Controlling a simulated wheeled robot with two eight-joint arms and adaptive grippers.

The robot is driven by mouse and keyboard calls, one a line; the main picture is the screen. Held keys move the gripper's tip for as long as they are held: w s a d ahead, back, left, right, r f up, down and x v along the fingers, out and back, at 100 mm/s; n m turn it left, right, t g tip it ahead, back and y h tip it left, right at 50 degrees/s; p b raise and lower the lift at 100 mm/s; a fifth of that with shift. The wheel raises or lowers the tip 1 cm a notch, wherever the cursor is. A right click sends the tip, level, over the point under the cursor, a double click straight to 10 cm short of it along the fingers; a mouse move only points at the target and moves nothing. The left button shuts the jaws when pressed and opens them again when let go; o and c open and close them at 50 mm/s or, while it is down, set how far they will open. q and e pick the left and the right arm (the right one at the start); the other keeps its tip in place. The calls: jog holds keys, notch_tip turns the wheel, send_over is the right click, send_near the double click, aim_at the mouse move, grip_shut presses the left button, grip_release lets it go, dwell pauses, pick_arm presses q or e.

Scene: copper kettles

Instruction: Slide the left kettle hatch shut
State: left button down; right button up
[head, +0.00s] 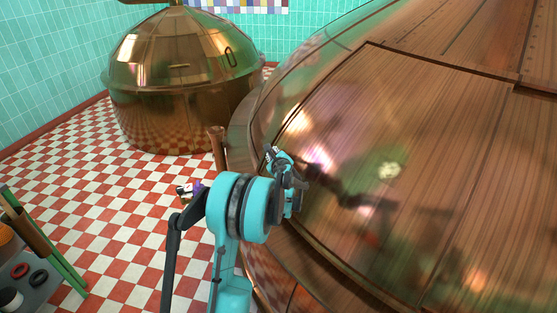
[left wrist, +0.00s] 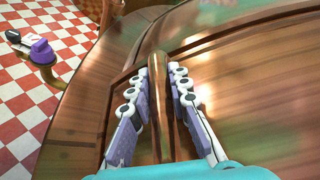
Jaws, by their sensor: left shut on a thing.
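The large copper kettle (head: 252,125) fills the right side of the head view. Its hatch (head: 420,150) is a broad, shiny copper panel with dark seams, set in the kettle's curved top. My left gripper (head: 272,157) is at the left edge of this panel. In the left wrist view its fingers (left wrist: 166,72) stand on both sides of a rounded copper bar handle (left wrist: 160,100) and are shut on it. In the head view the handle is hidden behind my gripper and arm. My right gripper is not in view.
A second domed copper kettle (head: 180,75) stands at the back left. The red-and-white checkered floor (head: 95,190) lies open between. A small purple and white object (head: 190,190) is left of my arm. A dark surface with rings (head: 40,278) and green poles (head: 45,240) is at lower left.

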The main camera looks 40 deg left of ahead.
pick_arm(q)
jog(key=shift+w+a+r, duration=0.15)
jog(key=shift+a+r, duration=0.05)
jog(key=shift+r, duration=0.05)
jog(key=c, duration=1.4)
grip_release()
jog(key=shift+a+f, duration=0.1)
jog(key=shift+f, duration=0.05)
jog(key=v, duration=1.2)
